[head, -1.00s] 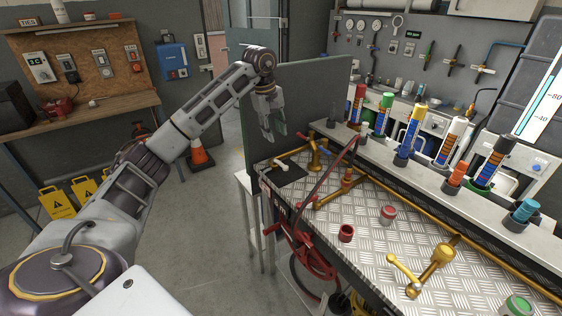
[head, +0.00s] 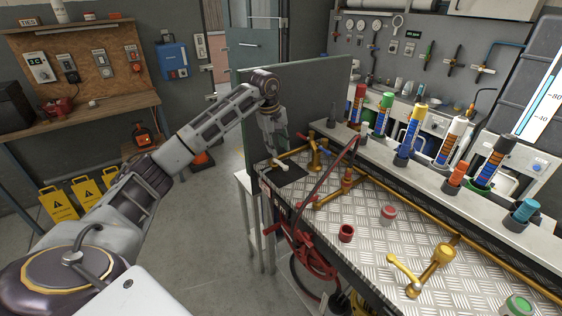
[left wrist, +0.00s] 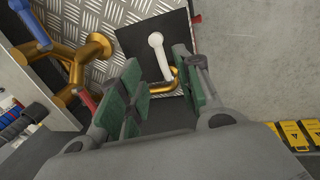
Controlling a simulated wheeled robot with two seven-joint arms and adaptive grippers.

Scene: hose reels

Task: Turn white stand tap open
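The white stand tap's lever handle (head: 285,161) lies over a black plate (head: 291,174) at the bench's far left corner. In the left wrist view the white handle (left wrist: 160,55) has a round end and points down toward my fingers, with a bent brass pipe (left wrist: 163,82) beside its lower end. My left gripper (head: 274,148) is just above and behind the handle. In the left wrist view its green-padded fingers (left wrist: 158,75) are apart, with the handle's lower end seen between them; I cannot tell whether they touch it. My right gripper is in neither view.
A brass manifold (head: 315,158) with blue and red levers stands close to the right of the plate. A grey panel (head: 320,100) rises behind the bench corner. A red hose reel (head: 305,250) hangs at the bench front.

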